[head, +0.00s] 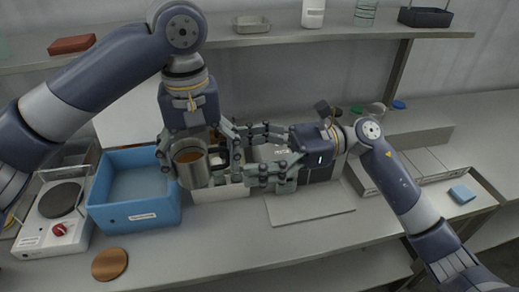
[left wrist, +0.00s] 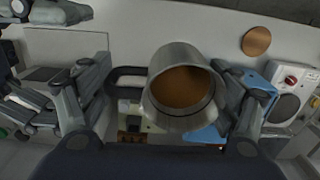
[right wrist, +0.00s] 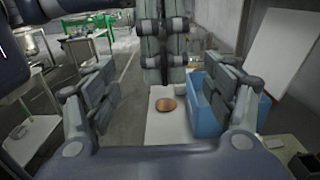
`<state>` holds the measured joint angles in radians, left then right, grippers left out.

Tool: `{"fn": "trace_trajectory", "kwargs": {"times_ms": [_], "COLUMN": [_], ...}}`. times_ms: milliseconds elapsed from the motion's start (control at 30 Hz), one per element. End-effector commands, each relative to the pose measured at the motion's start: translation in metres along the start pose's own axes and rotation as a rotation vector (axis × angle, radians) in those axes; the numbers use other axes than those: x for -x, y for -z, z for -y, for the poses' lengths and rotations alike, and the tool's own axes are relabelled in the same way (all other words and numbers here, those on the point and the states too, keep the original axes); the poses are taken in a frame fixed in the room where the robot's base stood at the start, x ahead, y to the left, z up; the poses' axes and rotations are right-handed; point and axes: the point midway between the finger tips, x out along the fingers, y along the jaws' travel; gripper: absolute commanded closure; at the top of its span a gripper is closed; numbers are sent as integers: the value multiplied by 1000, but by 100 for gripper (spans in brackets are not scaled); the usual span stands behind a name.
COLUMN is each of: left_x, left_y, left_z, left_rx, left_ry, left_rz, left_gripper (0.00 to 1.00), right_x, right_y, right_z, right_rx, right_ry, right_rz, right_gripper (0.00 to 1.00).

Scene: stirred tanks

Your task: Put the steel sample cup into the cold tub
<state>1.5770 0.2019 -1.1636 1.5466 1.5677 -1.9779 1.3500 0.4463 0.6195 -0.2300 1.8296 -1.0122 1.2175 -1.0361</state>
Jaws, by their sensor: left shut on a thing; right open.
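The steel sample cup (head: 191,172) holds brown liquid and hangs above the bench. My left gripper (head: 200,152) is shut on it. In the left wrist view the cup (left wrist: 178,62) sits between the fingers, its dark handle to the left. The cold tub, a blue open box with a label (head: 140,217), stands on the bench just left of the cup; its label is too small to read. It also shows in the right wrist view (right wrist: 206,120). My right gripper (head: 252,156) is open and empty, right of the cup and close to its handle.
A hot plate (head: 60,200) with a red knob stands left of the tub. A round brown disc (head: 110,264) lies in front of it. A white container (head: 225,190) stands behind the cup. A flat grey board (head: 310,205) lies to the right. A shelf (head: 250,40) runs above.

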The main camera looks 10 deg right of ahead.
Motion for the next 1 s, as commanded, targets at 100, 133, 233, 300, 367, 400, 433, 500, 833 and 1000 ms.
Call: {"fn": "trace_trajectory", "kwargs": {"times_ms": [100,133,233,300,367,400,433,500,833,1000], "left_x": [0,0,0,0,0,0,0,0,0,0], "left_y": [0,0,0,0,0,0,0,0,0,0], "left_z": [0,0,0,0,0,0,0,0,0,0], "left_rx": [0,0,0,0,0,0,0,0,0,0], "left_ry": [0,0,0,0,0,0,0,0,0,0], "left_rz": [0,0,0,0,0,0,0,0,0,-1], "left_gripper": [50,50,50,50,50,50,50,50,50,50], "right_x": [-23,-30,-49,-62,-72,-78,-82,-90,-102,-102], "right_y": [-1,-1,-2,-2,-2,-2,-2,-2,-1,-1], "right_z": [-1,-1,-1,-1,-1,-1,0,0,0,0], "right_rx": [1,1,1,-1,0,0,-1,-2,-2,-3], "right_ry": [-4,-5,-4,-3,-3,-3,-2,-1,1,1], "right_rz": [5,5,5,5,5,6,6,5,4,4], "right_gripper": [23,23,23,23,23,23,23,23,23,30]}}
